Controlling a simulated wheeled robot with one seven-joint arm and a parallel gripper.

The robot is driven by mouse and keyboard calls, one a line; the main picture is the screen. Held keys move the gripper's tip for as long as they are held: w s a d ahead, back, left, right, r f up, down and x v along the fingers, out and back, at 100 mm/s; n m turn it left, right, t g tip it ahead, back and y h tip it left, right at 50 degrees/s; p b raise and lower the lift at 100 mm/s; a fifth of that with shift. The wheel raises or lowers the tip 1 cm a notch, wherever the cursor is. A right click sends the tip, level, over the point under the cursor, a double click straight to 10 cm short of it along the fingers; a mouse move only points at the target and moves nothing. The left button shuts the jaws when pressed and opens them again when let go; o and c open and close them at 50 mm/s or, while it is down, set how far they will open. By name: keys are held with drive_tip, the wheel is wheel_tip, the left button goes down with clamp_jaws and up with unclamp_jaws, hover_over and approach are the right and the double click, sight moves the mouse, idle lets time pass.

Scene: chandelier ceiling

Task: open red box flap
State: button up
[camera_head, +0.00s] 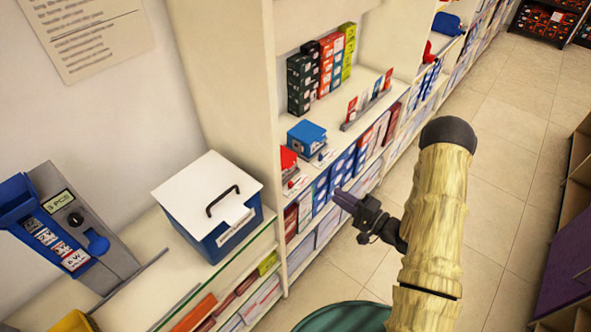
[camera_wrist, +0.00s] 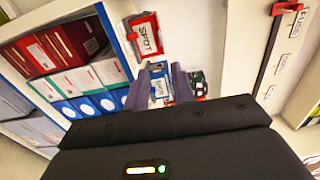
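A small red box (camera_head: 288,158) stands on the white shelf, partly hidden by the upright shelf side; I cannot make out its flap. In the wrist view a red-edged white face reading "SPOT" (camera_wrist: 147,38) is just beyond the fingertips; I cannot tell if it belongs to that box. My gripper (camera_head: 343,198) is in front of the shelf, to the right of the red box and apart from it. In the wrist view its two dark fingers (camera_wrist: 160,70) stand apart with a gap between them, and nothing is held.
A blue box (camera_head: 306,134) stands behind the red one. Boxes (camera_head: 320,72) stand further back on the shelf, with rows of red and blue packs (camera_head: 335,176) below. A white-lidded blue box (camera_head: 222,235) is on the counter left. The tiled aisle (camera_head: 500,185) is free.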

drive_tip(key=p+x, duration=0.3)
drive_tip(key=x, duration=1.4)
drive_tip(key=shift+w+a, duration=0.2)
clamp_jaws()
